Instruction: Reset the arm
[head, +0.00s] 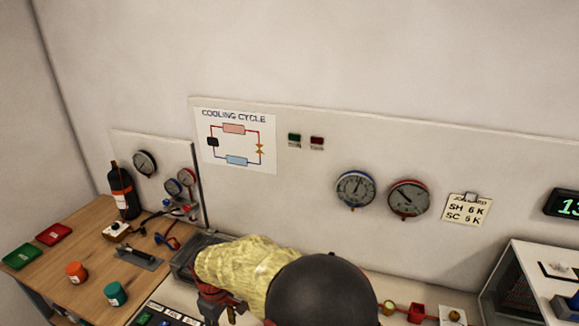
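My arm, in a crinkled yellow sleeve with a round dark joint, reaches in from the bottom centre of the head view. At its left end a dark red and black part, which looks like my gripper (218,308), hangs over the bench front. Its fingertips are too small and partly cut off at the lower edge, so I cannot tell whether it is open or holds anything. The arm hides part of the bench behind it.
A wooden table (80,240) at left holds a black bottle (122,190), orange (76,271) and teal (115,293) jars, and red and green trays. Two gauges (356,189) hang on the back panel. A white-topped case (555,275) stands at right. Air above the bench is clear.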

